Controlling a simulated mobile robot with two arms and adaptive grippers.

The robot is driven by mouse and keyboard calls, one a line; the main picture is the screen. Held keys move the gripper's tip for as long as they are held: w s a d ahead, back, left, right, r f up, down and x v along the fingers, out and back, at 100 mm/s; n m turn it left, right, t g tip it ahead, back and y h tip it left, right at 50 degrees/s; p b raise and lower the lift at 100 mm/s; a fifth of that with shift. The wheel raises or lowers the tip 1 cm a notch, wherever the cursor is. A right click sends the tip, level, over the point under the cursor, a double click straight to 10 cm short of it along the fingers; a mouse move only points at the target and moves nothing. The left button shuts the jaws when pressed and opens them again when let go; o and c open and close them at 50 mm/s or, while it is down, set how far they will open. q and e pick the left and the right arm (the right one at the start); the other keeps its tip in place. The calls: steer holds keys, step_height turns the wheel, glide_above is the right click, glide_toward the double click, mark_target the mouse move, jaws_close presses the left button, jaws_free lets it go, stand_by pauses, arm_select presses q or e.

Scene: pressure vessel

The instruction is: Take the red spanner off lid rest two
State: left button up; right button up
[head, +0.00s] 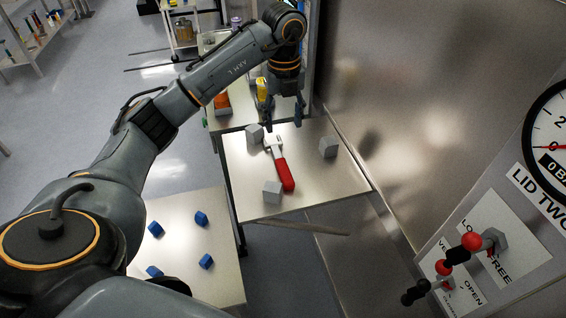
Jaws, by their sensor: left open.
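The red spanner (284,172) lies on a metal rest top (330,188), with its silver jaw end toward the back and its red handle toward the front. The rest top carries no readable label, so I cannot tell its number from it. My left gripper (283,114) is open and empty, pointing down above the back edge of the rest, just beyond the spanner's silver head. It looks apart from the spanner. My right gripper is not in view.
Grey blocks (272,192) stand around the spanner. A lower table (190,262) with several blue blocks is front left. A wall panel at right carries a gauge (553,135), a "LID TWO" label and levers with red (472,241) and black knobs. Another bench stands behind.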

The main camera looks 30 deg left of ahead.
arm_select(q)
glide_above(281, 162)
steer(key=f, duration=0.7)
steer(key=shift+w+d+f+p, duration=0.1)
steer(key=shift+w+f+p, duration=0.25)
steer(key=shift+w, duration=0.05)
steer(key=shift+s+f+p, duration=0.2)
steer(key=shift+f+p, duration=0.25)
steer(key=shift+f, duration=0.05)
steer(key=f, duration=0.1)
steer(key=f+p, duration=0.1)
steer(key=f, duration=0.1)
steer(key=shift+s+f+p, duration=0.15)
steer(key=shift+s+p, duration=0.1)
steer(key=shift+p, duration=0.05)
steer(key=shift+f, duration=0.5)
jaws_close()
